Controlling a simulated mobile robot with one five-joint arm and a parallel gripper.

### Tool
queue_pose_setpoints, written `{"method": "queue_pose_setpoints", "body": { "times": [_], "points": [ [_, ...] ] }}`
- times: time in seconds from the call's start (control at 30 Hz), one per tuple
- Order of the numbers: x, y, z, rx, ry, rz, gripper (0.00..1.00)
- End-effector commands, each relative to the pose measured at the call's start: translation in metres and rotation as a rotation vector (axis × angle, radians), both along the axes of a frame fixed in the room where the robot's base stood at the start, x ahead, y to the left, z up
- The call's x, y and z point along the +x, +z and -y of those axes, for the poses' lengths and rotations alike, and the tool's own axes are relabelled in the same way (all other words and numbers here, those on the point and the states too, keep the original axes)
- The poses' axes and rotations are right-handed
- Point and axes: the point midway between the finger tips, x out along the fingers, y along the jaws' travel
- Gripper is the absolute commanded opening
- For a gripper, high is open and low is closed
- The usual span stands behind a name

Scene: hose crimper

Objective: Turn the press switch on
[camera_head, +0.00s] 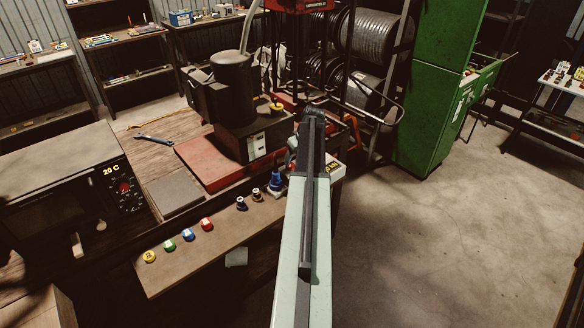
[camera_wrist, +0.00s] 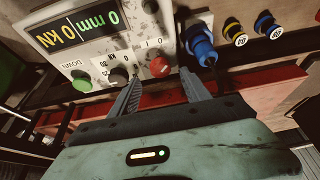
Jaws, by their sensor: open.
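The press control box (camera_wrist: 95,42) is at the upper left of the wrist view, tilted in the picture. Its display (camera_wrist: 80,28) reads 0 mm and 0 kN. Contact is unclear. My arm hides most of the box in the head view.
The dark press cylinder (camera_head: 234,88) stands behind. A green cabinet (camera_head: 428,80) is at the right; the floor before it is clear.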

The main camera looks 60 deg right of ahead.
Motion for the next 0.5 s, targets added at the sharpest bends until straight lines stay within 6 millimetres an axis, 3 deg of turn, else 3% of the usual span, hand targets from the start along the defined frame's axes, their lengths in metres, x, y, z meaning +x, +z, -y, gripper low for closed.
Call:
{"method": "queue_pose_setpoints", "body": {
  "times": [0.03, 0.2, 0.5],
  "points": [
    [0.004, -0.018, 0.002, 0.000, 0.001, 0.000, 0.55],
    [0.015, -0.046, 0.005, 0.000, 0.001, 0.000, 0.55],
    [0.019, -0.050, 0.007, 0.000, -0.001, 0.000, 0.55]
  ]
}}
